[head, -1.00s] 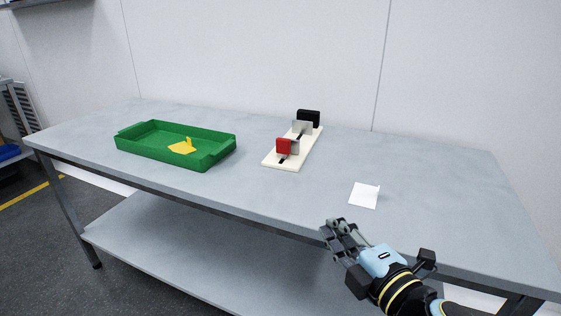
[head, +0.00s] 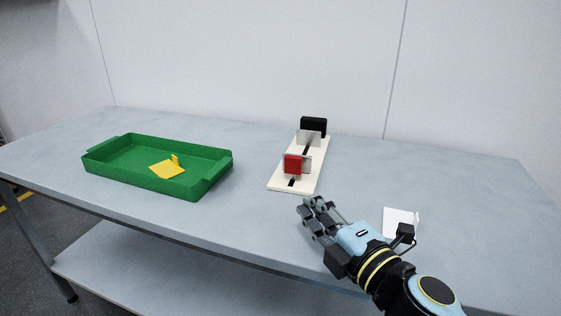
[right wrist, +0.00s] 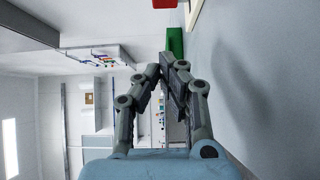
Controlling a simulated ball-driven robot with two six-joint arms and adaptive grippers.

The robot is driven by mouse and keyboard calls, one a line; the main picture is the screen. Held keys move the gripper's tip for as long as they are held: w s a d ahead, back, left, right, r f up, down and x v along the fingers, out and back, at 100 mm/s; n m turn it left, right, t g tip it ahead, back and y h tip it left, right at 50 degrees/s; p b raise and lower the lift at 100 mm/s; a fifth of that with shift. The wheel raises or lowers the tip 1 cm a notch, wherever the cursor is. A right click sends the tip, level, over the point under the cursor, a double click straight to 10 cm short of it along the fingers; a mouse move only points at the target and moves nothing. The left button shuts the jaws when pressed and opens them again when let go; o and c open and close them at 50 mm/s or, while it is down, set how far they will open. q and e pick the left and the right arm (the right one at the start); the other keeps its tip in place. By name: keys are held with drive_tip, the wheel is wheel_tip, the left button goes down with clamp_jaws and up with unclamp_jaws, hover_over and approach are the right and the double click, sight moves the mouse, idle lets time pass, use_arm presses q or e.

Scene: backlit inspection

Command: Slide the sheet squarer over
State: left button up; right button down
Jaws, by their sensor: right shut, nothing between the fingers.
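A white board with a dark slot (head: 281,184) lies on the table right of centre, likely the sheet squarer. On it stand a red block (head: 293,164) with a pale plate behind it, near the front, and a black block (head: 314,126) with a pale plate (head: 309,138) before it, at the back. My right gripper (head: 309,211) is shut and empty, just in front of the board's near end and apart from it. In the right wrist view the shut fingers (right wrist: 166,62) point towards the green tray, with the red block (right wrist: 163,3) at the top edge. My left gripper is not in view.
A green tray (head: 205,187) at left holds a yellow piece with an upright tab (head: 167,168). A white piece with a small tab (head: 399,218) lies right, behind my right wrist. Table (head: 250,220) between tray and board is clear. A wall stands behind.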

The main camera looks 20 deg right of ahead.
drive_tip(key=shift+w+a, duration=0.1)
drive_tip(key=shift+w, duration=0.3)
drive_tip(key=x, duration=0.2)
drive_tip(key=shift+w+r, duration=0.15)
drive_tip(key=shift+w, duration=0.2)
drive_tip(key=x, duration=0.3)
drive_tip(key=shift+w+a, duration=0.15)
drive_tip(key=shift+w, duration=0.25)
drive_tip(key=w, duration=0.2)
drive_tip(key=w+d+b, duration=0.1)
drive_tip(key=w, duration=0.2)
drive_tip(key=shift+w+d, duration=0.25)
drive_tip(key=shift+w, duration=0.05)
drive_tip(key=w+d, duration=0.1)
drive_tip(key=w, duration=0.1)
drive_tip(key=w+d+b, duration=0.1)
drive_tip(key=w+d, duration=0.1)
drive_tip(key=w, duration=0.1)
drive_tip(key=w+d, duration=0.1)
drive_tip(key=w, duration=0.1)
drive_tip(key=shift+w+d, duration=0.25)
drive_tip(key=shift+d, duration=0.05)
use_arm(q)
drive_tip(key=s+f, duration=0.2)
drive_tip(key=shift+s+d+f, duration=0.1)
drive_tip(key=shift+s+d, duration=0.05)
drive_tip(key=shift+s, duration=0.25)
use_arm(e)
drive_tip(key=shift+s, duration=0.1)
